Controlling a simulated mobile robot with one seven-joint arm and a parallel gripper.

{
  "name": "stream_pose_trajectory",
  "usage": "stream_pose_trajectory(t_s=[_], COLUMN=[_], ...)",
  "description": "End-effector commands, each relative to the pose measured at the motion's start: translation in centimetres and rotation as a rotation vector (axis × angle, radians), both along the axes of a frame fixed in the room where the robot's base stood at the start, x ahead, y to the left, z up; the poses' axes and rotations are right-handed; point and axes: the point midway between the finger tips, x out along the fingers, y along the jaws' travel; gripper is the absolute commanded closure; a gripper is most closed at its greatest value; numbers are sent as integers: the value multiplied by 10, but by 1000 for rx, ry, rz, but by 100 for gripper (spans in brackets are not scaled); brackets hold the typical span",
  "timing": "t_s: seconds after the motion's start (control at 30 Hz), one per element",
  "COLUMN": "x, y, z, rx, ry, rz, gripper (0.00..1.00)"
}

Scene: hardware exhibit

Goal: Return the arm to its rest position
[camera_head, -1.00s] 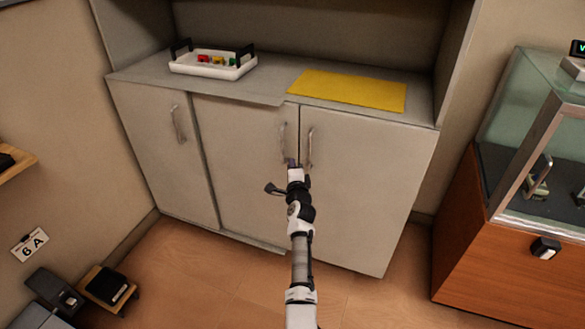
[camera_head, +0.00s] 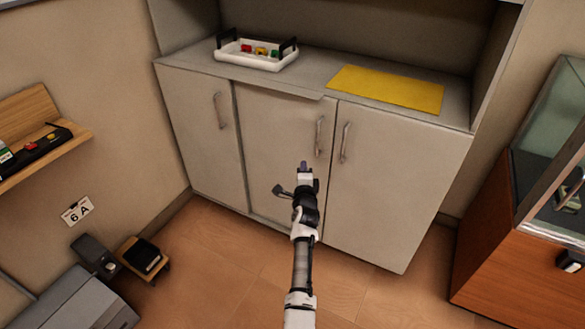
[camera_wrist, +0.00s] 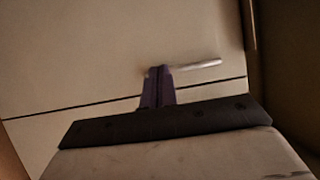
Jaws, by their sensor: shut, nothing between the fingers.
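My gripper (camera_head: 304,165) is shut and empty at the end of my arm, which reaches up from the bottom of the head view. It hangs in front of the middle cabinet door (camera_head: 270,150), below and left of that door's handle (camera_head: 319,135). In the wrist view its purple fingers (camera_wrist: 157,88) are together, and a cabinet handle (camera_wrist: 200,66) shows just beyond them. I cannot tell the exact gap, but nothing is held.
A white tray (camera_head: 226,55) with small coloured pieces and a yellow mat (camera_head: 386,89) lie on the cabinet top. A glass display case (camera_head: 545,130) stands at right. A wooden shelf (camera_head: 75,136) and a small stool (camera_head: 160,266) are at left. Floor before the cabinet is clear.

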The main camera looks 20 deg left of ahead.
Motion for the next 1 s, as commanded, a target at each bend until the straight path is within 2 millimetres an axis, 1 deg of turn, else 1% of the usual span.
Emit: stream_pose_trajectory(t_s=[0.03,0.1,0.3,0.63,0.67,0.77,0.83,0.87,0.9,0.97,1.0], x=[-5,-9,-17,-21,-21,-23,-27,-30,-36,-48,-58], y=[8,14,27,31,32,44,60,67,79,97,109], z=[2,2,1,-1,1,27,60,78,104,145,172], rx=[-1,-1,0,-1,-3,-33,-73,-94,-124,-173,-203], ry=[3,2,2,1,-4,-60,-134,-174,-233,-330,-397], rz=[5,4,3,0,1,18,37,45,57,72,77], gripper=[100,100,100,100,100,100,100,100,100,100,100])
